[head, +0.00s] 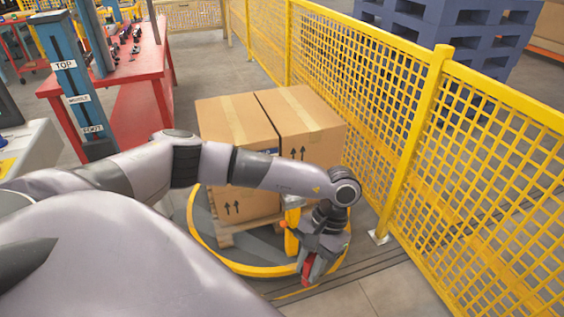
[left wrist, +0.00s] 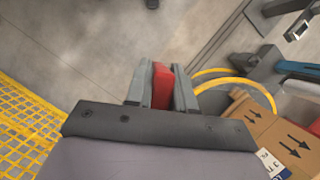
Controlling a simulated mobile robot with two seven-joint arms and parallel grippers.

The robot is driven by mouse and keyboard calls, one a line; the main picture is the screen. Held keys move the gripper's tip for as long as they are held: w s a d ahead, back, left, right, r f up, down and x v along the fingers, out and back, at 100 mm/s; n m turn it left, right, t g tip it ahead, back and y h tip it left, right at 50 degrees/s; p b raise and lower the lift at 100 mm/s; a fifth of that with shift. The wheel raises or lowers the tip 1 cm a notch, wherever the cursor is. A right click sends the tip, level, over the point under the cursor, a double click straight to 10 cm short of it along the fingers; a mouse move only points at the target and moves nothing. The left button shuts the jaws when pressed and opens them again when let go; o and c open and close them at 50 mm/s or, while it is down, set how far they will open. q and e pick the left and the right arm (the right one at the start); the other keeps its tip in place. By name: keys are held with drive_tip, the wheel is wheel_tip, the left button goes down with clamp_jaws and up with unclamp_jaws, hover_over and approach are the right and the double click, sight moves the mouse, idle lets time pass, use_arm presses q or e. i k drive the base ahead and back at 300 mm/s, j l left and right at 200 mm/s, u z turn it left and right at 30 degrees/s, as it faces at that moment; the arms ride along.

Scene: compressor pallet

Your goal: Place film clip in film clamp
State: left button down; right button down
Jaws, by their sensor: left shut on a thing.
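My left gripper (head: 309,268) is at the lower middle of the head view, beside the round pallet platform and low over its front edge. It is shut on a red piece, the film clip (head: 311,272). In the left wrist view the red film clip (left wrist: 162,86) stands between the two grey fingers of the left gripper (left wrist: 160,75). A yellow post (head: 291,230) stands on the platform edge just behind the gripper; I cannot tell whether it is part of the film clamp. No film clamp can be clearly made out. My right gripper is not in view.
Cardboard boxes (head: 236,118) stand on a wooden pallet on the round platform with a yellow rim (head: 247,268). A yellow mesh fence (head: 500,180) runs close along the right. A red table (head: 140,110) stands at the left. Bare floor (head: 375,288) lies in front of the platform.

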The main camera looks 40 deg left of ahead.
sight(294, 201)
drive_tip(key=i+j+u, duration=0.35)
drive_tip(key=i, duration=0.25)
drive_tip(key=i+j, duration=0.15)
drive_tip(key=i, duration=0.15)
drive_tip(key=i+j, duration=0.15)
drive_tip(key=i, duration=0.15)
